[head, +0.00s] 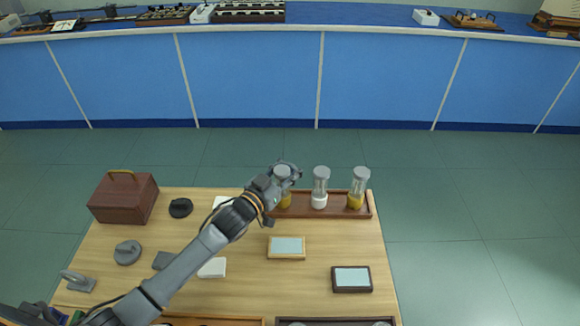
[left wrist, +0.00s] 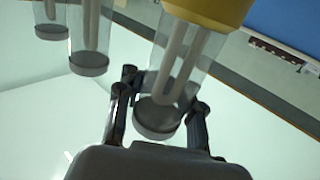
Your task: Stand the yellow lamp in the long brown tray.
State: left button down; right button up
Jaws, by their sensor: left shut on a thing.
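The long brown tray (head: 338,212) lies along the table's far edge. A yellow-based lamp (head: 285,200) with a clear tube and grey cap stands upright at its left end. My left gripper (head: 285,176) is shut on this lamp near its cap. In the left wrist view, the fingers (left wrist: 160,108) sit on either side of the grey-capped tube, and the yellow base (left wrist: 212,8) is at the top. A white-based lamp (head: 320,190) and another yellow-based lamp (head: 357,188) stand to its right in the tray. Whether the held lamp's base touches the tray floor is hard to tell.
A brown box (head: 123,200) with a handle and a black round part (head: 181,208) stand at the left. Two framed panels (head: 286,247) (head: 351,279) lie nearer on the table. A blue counter (head: 260,80) is beyond, across open floor.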

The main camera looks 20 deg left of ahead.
pick_arm(q)
jog(key=c, duration=0.9)
grip_release()
jog(key=shift+s+a+r+p, duration=0.1)
jog(key=shift+s+p, duration=0.25)
jog(key=p+v, duration=0.4)
jog(key=v, duration=0.7)
jog(key=shift+s+p, duration=0.2)
jog(key=shift+p, duration=0.15)
